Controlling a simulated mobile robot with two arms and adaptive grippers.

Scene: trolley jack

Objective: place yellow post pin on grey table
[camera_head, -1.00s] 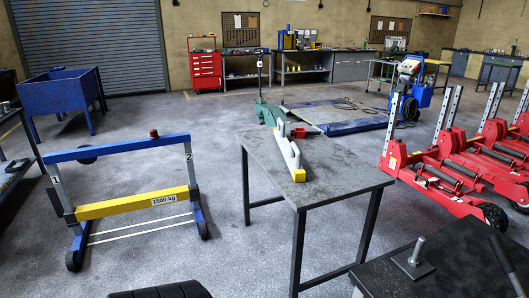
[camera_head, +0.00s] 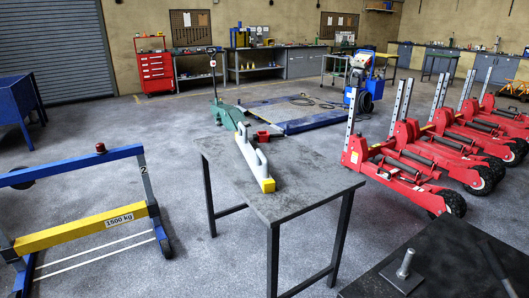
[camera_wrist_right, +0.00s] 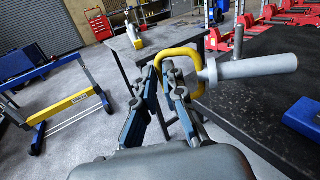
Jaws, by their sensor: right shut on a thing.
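The yellow post pin has a yellow loop handle (camera_wrist_right: 181,56) and a grey cylindrical shank (camera_wrist_right: 255,67) pointing right in the right wrist view. My right gripper (camera_wrist_right: 172,72) is shut on the yellow loop and holds the pin up in the air. The grey table (camera_head: 310,190) stands in the middle of the head view. Its top also shows beyond the gripper in the right wrist view (camera_wrist_right: 165,45). My left gripper is in neither view, and the right one is out of the head view.
A grey bar with a yellow end (camera_head: 267,184) lies along the grey table's left part; the right part of the top is clear. A black table (camera_head: 450,250) with a metal bolt (camera_head: 405,262) is at lower right. Red jacks (camera_head: 400,180) stand to the right, a blue-yellow frame (camera_head: 95,225) left.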

